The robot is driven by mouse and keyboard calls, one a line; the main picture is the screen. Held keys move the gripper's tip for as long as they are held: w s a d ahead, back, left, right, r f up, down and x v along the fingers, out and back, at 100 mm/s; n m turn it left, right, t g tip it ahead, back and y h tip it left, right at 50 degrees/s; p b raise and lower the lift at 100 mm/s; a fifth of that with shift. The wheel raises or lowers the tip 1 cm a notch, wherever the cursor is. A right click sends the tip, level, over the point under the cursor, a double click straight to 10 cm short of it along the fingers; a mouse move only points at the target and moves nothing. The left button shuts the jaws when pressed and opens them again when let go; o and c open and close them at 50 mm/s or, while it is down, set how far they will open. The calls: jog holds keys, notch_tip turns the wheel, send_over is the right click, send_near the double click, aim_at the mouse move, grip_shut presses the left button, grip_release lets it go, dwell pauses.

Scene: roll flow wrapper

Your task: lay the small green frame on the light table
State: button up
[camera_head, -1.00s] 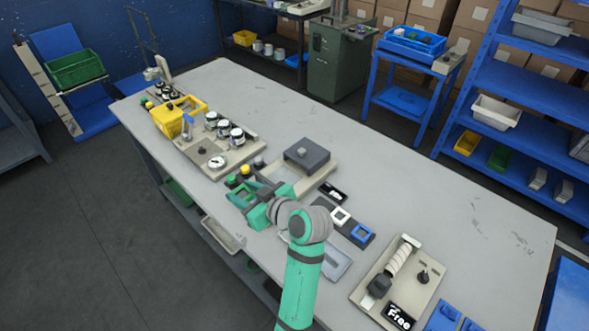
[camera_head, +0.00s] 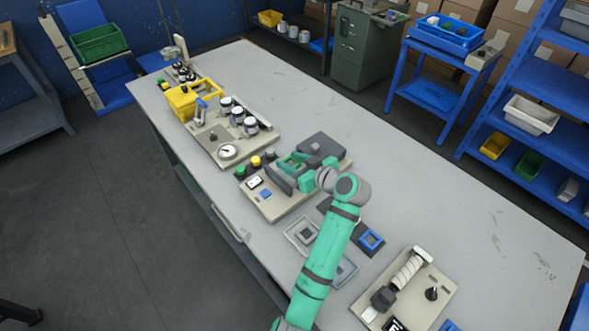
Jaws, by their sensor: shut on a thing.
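My gripper (camera_head: 288,174) is shut over the beige unit with the dark grey block, near the middle of the workbench. A green piece (camera_head: 292,162) shows at its jaws. It fits the small green frame, but my gripper covers much of it and its outline is unclear. The beige unit (camera_head: 272,211) has a dark block (camera_head: 322,144) at its back and a small white-edged square and a blue square on its front part. I cannot tell for sure which surface is the light table. I cannot tell if the green piece touches the unit.
A blue frame (camera_head: 371,239) lies on a dark holder right of my arm. Grey trays (camera_head: 302,235) lie beside and partly under my arm. A board with jars and a gauge (camera_head: 227,151) is to the left, and a roller board (camera_head: 405,285) is to the right.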

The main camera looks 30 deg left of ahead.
aim_at(295, 163)
jog(key=w+f, duration=0.3)
jog(key=shift+a+f, duration=0.2)
jog(key=shift+f, duration=0.05)
notch_tip(295, 163, down, 3)
jog(key=shift+w+a+f, duration=0.1)
jog(key=shift+a, duration=0.15)
jog(key=shift+d+f, duration=0.1)
jog(key=shift+d, duration=0.25)
jog(key=o, duration=1)
jog(key=shift+o, duration=0.2)
